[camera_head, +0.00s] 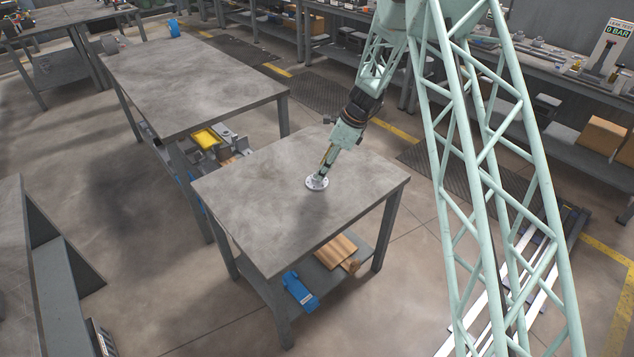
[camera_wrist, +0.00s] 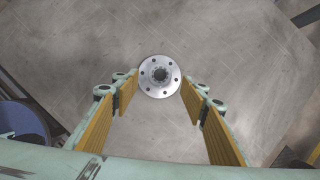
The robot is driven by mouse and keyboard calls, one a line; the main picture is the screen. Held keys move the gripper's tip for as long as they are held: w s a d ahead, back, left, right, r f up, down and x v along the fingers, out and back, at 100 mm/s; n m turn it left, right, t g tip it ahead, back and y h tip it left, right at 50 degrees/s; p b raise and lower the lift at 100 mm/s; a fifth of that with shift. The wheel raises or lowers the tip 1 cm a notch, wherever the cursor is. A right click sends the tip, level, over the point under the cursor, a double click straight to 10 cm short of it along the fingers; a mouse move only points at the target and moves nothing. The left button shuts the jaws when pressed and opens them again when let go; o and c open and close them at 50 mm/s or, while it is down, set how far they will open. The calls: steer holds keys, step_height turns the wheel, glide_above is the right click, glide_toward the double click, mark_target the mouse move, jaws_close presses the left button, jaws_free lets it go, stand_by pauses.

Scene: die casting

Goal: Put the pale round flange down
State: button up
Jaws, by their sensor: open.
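The pale round flange (camera_head: 316,183) lies on the near grey table (camera_head: 270,215), right at the tip of my gripper (camera_head: 322,174). In the wrist view the flange (camera_wrist: 160,76) lies flat, with a dark centre hole and a ring of small bolt holes facing me. My gripper (camera_wrist: 158,98) shows there with its two yellow-lined fingers spread, one on each side. The flange sits just beyond the fingertips, and a gap shows between it and the fingers. In the head view my gripper hides part of the flange.
The tabletop around the flange is bare. A blue object (camera_head: 300,291) and a wooden block (camera_head: 337,252) are on its lower shelf. A second grey table (camera_head: 190,80) stands behind on the left. A workbench with cardboard boxes (camera_head: 603,139) lines the right.

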steer(key=shift+b+x, duration=0.55)
steer(key=shift+x, duration=1.75)
jaws_close()
steer(key=shift+w+r, duration=0.1)
steer(key=shift+r, duration=0.15)
steer(key=shift+r+p, duration=0.55)
steer(key=shift+r, duration=1.1)
steer(key=s+d, duration=0.1)
steer(key=s, duration=0.4)
steer(key=s+r, duration=0.1)
steer(key=s, duration=0.4)
steer(key=s+d, duration=0.1)
steer(key=s, duration=0.5)
steer(key=shift+d+r, duration=0.15)
steer(key=shift+d, duration=0.15)
